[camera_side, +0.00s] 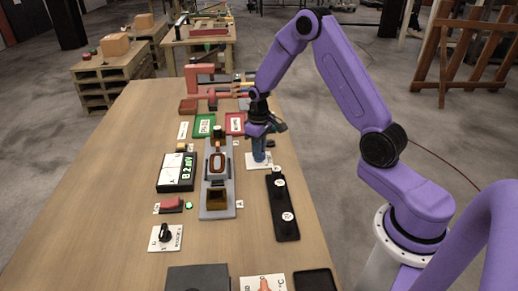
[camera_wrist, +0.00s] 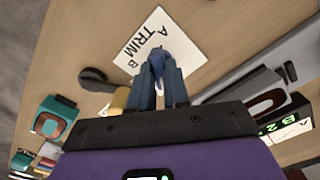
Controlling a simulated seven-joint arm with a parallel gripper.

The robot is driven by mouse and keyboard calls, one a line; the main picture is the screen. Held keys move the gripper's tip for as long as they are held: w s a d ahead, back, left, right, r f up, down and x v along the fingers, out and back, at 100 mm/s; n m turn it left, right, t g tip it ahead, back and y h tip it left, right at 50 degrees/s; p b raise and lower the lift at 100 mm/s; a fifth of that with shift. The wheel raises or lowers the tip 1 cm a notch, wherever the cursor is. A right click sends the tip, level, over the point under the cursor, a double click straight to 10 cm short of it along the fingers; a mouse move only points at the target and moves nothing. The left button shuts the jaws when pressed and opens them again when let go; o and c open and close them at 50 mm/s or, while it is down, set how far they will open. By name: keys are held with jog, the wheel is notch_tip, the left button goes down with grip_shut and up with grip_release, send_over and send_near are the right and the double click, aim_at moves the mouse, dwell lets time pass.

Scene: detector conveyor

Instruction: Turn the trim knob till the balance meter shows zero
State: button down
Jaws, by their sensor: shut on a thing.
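The trim knob (camera_wrist: 166,40) is blue and sits on a white plate (camera_wrist: 135,45) lettered A, TRIM, B in the wrist view. My gripper (camera_wrist: 160,64) is shut on the knob, and its fingers hide part of it. In the side view my gripper (camera_side: 258,152) points down over the white plate (camera_side: 259,165), right of the grey conveyor. The balance meter (camera_side: 176,172) is a black box with a white dial and a green readout that appears to read B 2 mV. It shows partly at the right of the wrist view (camera_wrist: 287,130); the needle is too small to read.
The grey conveyor unit (camera_side: 218,210) stands left of my gripper. A black tray (camera_side: 283,210) with white-labelled pieces lies in front of the plate. A red switch (camera_side: 172,205), a lit green lamp (camera_side: 189,206) and a black pointer knob (camera_side: 165,233) are at left. Bare table lies far left.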

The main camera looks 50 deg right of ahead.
jog(key=m, duration=0.3)
jog(key=shift+m, duration=2.3)
jog(key=shift+w, duration=0.1)
jog(key=c, duration=1.1)
grip_release()
notch_tip(320, 180, up, 17)
jog(key=shift+r, duration=0.2)
jog(key=shift+a, duration=0.1)
